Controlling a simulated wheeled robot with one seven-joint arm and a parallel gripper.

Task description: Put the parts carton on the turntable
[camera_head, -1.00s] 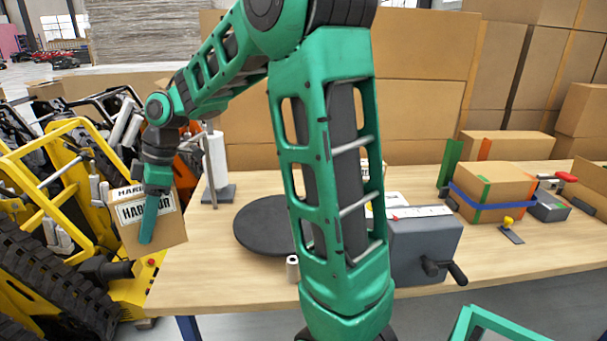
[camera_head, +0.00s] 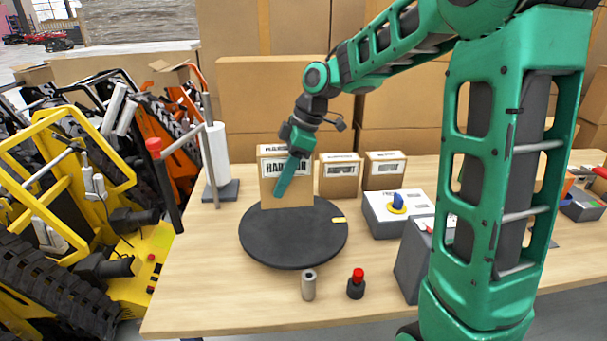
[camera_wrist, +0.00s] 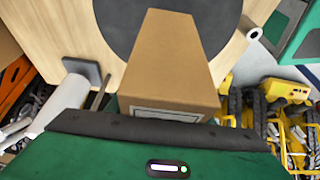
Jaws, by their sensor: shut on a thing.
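The parts carton (camera_head: 271,184), brown with a white label, is upright at the back part of the black round turntable (camera_head: 292,240). In the head view its bottom edge overlaps the disc; I cannot tell whether it touches or hangs just above. My gripper (camera_head: 284,188) is shut on the carton, one green finger lying across its front face. In the wrist view the carton (camera_wrist: 172,62) stretches out from the gripper, with the dark turntable (camera_wrist: 112,22) beyond it. The gripper's fingertips are hidden there.
Two similar cartons, a nearer one (camera_head: 339,176) and a farther one (camera_head: 385,168), stand right of the turntable. A paper roll (camera_head: 217,157) stands left. A grey cylinder (camera_head: 308,285) and a red-topped piece (camera_head: 356,284) stand in front.

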